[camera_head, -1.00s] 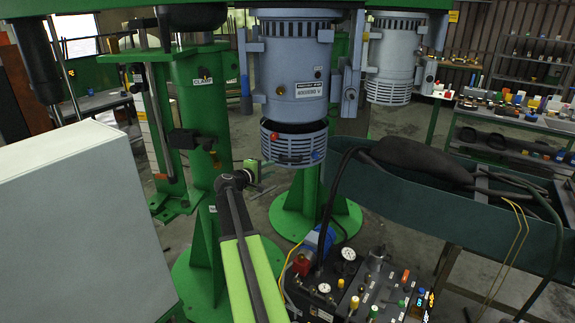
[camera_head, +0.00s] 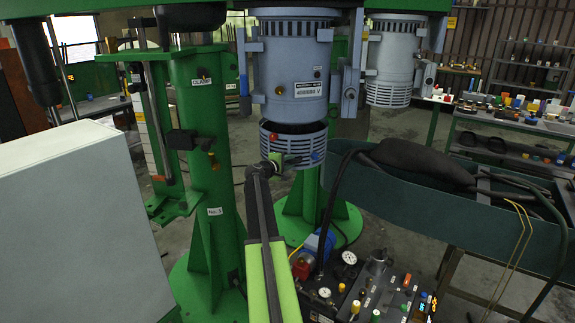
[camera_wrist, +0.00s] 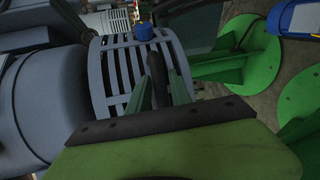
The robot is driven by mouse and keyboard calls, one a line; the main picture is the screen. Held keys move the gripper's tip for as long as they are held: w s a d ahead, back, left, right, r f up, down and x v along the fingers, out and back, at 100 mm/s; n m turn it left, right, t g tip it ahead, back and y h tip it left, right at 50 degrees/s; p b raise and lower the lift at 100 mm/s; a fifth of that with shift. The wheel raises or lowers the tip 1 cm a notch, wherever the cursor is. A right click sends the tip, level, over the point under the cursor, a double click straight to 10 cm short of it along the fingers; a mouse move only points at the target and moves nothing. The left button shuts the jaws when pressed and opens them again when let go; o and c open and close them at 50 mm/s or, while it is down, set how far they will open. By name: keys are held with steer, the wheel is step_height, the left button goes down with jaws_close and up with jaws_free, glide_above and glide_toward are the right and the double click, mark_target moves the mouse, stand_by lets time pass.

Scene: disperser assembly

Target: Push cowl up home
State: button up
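The cowl (camera_head: 300,147) is a blue-grey slotted ring under the big blue-grey motor (camera_head: 290,65). A dark gap shows between the motor's lower edge and the cowl's rim. The cowl carries a red knob (camera_head: 272,135) and a blue knob (camera_head: 315,155). My gripper (camera_head: 279,161) is at the cowl's lower front side. In the wrist view, my gripper (camera_wrist: 158,88) has two green fingers apart, with a dark shape between them, in front of the cowl's slots (camera_wrist: 112,70). The blue knob (camera_wrist: 143,32) is just beyond the fingers. I cannot tell whether the fingers touch the cowl.
A green column (camera_head: 205,130) stands left of the motor, and a pale box (camera_head: 70,210) at the far left. A control panel (camera_head: 365,290) with gauges and a teal trough (camera_head: 420,200) lie to the right. A second grey motor (camera_head: 392,60) stands behind.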

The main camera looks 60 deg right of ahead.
jaws_close()
stand_by(1.3)
